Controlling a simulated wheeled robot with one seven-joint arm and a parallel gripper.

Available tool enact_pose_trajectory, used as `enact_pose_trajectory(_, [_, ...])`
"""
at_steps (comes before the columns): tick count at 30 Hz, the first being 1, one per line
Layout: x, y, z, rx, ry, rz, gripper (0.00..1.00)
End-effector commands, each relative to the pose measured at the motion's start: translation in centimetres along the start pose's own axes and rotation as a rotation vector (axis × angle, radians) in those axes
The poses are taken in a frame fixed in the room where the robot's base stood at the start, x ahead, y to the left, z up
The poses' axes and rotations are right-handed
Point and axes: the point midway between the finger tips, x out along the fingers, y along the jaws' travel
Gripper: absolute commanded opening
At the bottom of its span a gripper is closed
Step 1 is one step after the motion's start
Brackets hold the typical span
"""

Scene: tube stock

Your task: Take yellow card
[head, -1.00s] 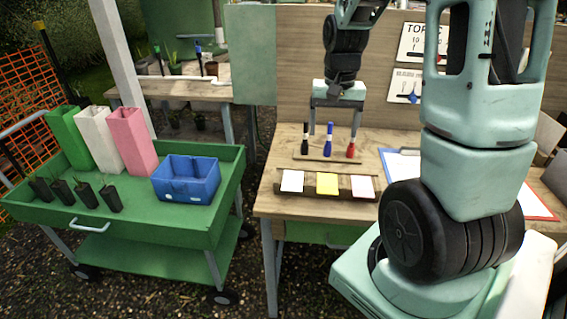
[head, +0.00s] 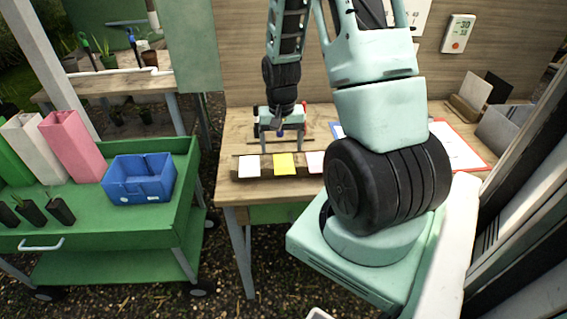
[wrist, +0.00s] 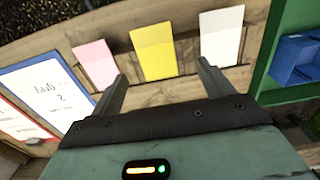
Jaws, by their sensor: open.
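The yellow card (head: 285,164) stands in a wooden holder (head: 263,168) on the workbench, between a white card (head: 249,166) at left and a pink card (head: 315,162) at right. In the wrist view the yellow card (wrist: 154,51) is in the middle, with the pink card (wrist: 96,64) left and the white card (wrist: 221,36) right. My gripper (head: 281,145) is open and empty, above the bench just behind the holder. In the wrist view its fingers (wrist: 160,85) are spread on either side of the yellow card's near edge, not gripping it.
A blue bin (head: 140,180) sits on a green cart (head: 95,215) left of the bench. A marker stand, partly hidden by my gripper, is behind the cards.

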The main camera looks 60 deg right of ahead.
Motion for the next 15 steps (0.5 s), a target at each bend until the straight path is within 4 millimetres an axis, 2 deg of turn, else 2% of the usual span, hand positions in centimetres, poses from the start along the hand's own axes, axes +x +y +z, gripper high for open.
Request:
enact_pose_trajectory(10, [3.8,0.6,0.1,0.000,-0.004,0.001,0.80])
enact_pose_trajectory(15, [4.9,0.6,0.1,0.000,-0.001,0.001,0.80])
